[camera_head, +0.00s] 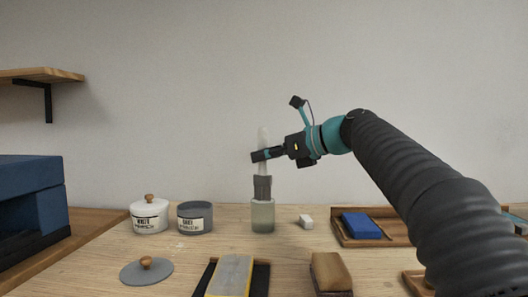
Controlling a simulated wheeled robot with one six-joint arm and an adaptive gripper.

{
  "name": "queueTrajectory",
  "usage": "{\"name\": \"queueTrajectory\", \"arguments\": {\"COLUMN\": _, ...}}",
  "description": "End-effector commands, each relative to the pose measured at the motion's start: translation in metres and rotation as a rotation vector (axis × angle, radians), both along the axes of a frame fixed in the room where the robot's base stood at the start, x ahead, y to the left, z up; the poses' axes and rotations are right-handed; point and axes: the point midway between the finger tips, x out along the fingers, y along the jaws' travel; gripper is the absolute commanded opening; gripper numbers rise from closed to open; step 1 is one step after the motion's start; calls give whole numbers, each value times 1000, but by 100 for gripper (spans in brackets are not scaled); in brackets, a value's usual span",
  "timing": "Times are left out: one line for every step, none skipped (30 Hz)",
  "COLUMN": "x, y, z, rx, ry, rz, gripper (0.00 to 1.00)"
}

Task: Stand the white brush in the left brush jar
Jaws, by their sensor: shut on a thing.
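The brush, with a pale upright handle (264,168), is held by my gripper (264,155), which is shut around it. The handle's top sticks up above the fingers. A dark grey part (262,187) shows below the handle, right at the mouth of a pale translucent jar (262,216); whether it belongs to the brush or the jar, and whether it is inside or behind the rim, I cannot tell. Left of it stand a white lidded jar (149,217) and an open grey jar (195,219), both with labels. No jar is clearly marked as the left brush jar.
A grey lid (146,271) with a wooden knob lies at the front left. A whetstone-like block (231,276) and a brown block (330,272) are in front. A small white block (306,222) and a wooden tray (346,238) with a blue block (361,225) lie right.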

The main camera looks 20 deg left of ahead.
Motion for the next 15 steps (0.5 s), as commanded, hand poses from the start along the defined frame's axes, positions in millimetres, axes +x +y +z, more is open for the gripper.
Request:
{"name": "queueTrajectory", "arguments": {"x": 0, "y": 0, "z": -6, "rx": 0, "ry": 0, "rz": 0, "gripper": 0}}
{"name": "queueTrajectory", "arguments": {"x": 0, "y": 0, "z": -8, "rx": 0, "ry": 0, "rz": 0, "gripper": 0}}
{"name": "queueTrajectory", "arguments": {"x": 0, "y": 0, "z": -11, "rx": 0, "ry": 1, "rz": 0, "gripper": 0}}
{"name": "queueTrajectory", "arguments": {"x": 0, "y": 0, "z": -13, "rx": 0, "ry": 1, "rz": 0, "gripper": 0}}
{"name": "queueTrajectory", "arguments": {"x": 0, "y": 0, "z": -15, "rx": 0, "ry": 2, "rz": -1, "gripper": 0}}
{"name": "queueTrajectory", "arguments": {"x": 0, "y": 0, "z": -18, "rx": 0, "ry": 2, "rz": -1, "gripper": 0}}
{"name": "queueTrajectory", "arguments": {"x": 0, "y": 0, "z": -20, "rx": 0, "ry": 1, "rz": 0, "gripper": 0}}
{"name": "queueTrajectory", "arguments": {"x": 0, "y": 0, "z": -21, "rx": 0, "ry": 1, "rz": 0, "gripper": 0}}
{"name": "queueTrajectory", "arguments": {"x": 0, "y": 0, "z": -24, "rx": 0, "ry": 0, "rz": -1, "gripper": 0}}
{"name": "queueTrajectory", "arguments": {"x": 0, "y": 0, "z": -26, "rx": 0, "ry": 0, "rz": -1, "gripper": 0}}
{"name": "queueTrajectory", "arguments": {"x": 0, "y": 0, "z": -28, "rx": 0, "ry": 0, "rz": -1, "gripper": 0}}
{"name": "queueTrajectory", "arguments": {"x": 0, "y": 0, "z": -30, "rx": 0, "ry": 0, "rz": -1, "gripper": 0}}
{"name": "queueTrajectory", "arguments": {"x": 0, "y": 0, "z": -32, "rx": 0, "ry": 0, "rz": -1, "gripper": 0}}
{"name": "queueTrajectory", "arguments": {"x": 0, "y": 0, "z": -33, "rx": 0, "ry": 0, "rz": -1, "gripper": 0}}
{"name": "queueTrajectory", "arguments": {"x": 0, "y": 0, "z": -35, "rx": 0, "ry": 0, "rz": -1, "gripper": 0}}
